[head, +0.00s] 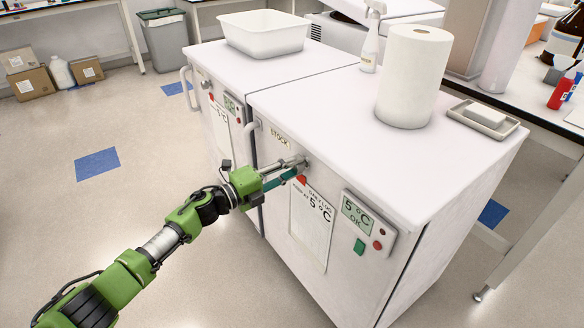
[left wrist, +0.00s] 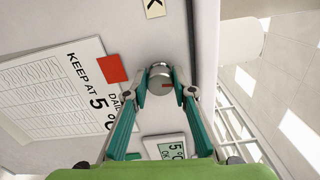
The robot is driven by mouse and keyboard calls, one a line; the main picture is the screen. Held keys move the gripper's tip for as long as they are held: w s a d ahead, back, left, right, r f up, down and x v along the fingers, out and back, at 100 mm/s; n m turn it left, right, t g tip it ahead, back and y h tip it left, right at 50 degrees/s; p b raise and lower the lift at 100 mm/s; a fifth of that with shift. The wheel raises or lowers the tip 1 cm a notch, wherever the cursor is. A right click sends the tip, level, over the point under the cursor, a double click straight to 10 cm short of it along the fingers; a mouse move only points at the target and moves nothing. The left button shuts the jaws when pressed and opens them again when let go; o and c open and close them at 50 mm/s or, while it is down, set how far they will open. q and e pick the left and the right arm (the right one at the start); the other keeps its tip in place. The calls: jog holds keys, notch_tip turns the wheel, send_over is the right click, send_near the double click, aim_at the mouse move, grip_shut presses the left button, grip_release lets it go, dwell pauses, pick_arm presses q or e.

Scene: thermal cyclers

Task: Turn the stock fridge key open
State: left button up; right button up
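The stock fridge is the white cabinet (head: 345,262) on the right in the head view, with a STOCK label (head: 279,137) near its top left. My left gripper (head: 304,161) reaches the upper front of this fridge. In the left wrist view its two teal fingers (left wrist: 163,84) stand apart, one on each side of the lock. I cannot tell whether the tips touch it. The gripper partly hides the lock in the head view. My right gripper is not in view.
A daily log sheet (head: 311,232) and a display reading 5 °C OK (head: 357,215) are on the fridge front. A second fridge (head: 210,85) adjoins at left.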

pick_arm(q)
jog(key=o, duration=0.4)
jog(key=v, duration=1.2)
jog(key=shift+a, duration=0.1)
